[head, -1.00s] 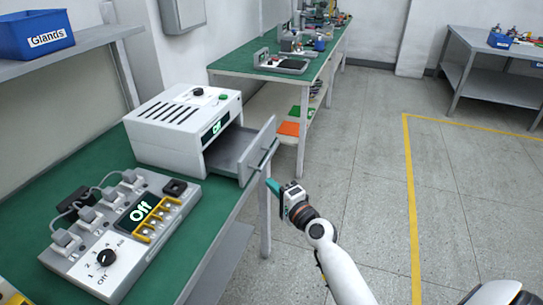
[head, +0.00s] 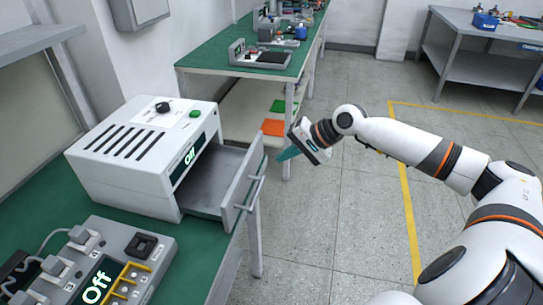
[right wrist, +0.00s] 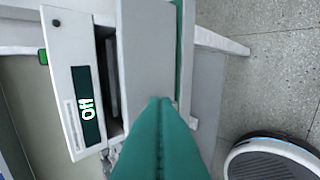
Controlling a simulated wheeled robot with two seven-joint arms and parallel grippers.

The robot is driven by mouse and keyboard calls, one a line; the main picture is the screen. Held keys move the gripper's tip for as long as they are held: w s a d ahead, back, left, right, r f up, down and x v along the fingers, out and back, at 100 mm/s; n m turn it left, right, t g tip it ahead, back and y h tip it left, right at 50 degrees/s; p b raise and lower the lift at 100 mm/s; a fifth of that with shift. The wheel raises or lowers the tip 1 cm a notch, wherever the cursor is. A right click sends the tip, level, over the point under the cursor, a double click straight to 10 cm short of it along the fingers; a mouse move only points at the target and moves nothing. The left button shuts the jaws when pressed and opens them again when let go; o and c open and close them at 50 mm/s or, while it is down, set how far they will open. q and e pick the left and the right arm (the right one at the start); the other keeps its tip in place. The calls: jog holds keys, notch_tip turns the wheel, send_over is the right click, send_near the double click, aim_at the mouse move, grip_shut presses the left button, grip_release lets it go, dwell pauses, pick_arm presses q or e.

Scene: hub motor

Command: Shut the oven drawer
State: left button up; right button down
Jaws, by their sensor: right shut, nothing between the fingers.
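The oven (head: 145,150) is a white box with slots on top and a small display, standing on the green bench. Its grey drawer (head: 243,190) is pulled out to the right, with the tray visible and a bar handle (head: 252,190) on its front. My right gripper (head: 284,156) is shut and empty, with its teal fingers just right of the drawer front's far end, seemingly apart from it. In the right wrist view the shut fingers (right wrist: 160,110) point toward the drawer (right wrist: 148,60), beside the oven (right wrist: 60,90). I cannot tell whether they touch. My left gripper is not in view.
A grey switch box (head: 125,255) reading "Off" stands on the bench in front of the oven. A second green bench (head: 215,62) with tools is behind. The floor (head: 340,220) right of the drawer is clear apart from my right arm.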

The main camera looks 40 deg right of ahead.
aim_at(251, 173)
jog(key=x, duration=0.8)
jog(key=shift+w, duration=0.15)
jog(key=shift+w+a+f, duration=0.2)
jog(key=shift+f, duration=0.1)
jog(key=shift+p, duration=0.3)
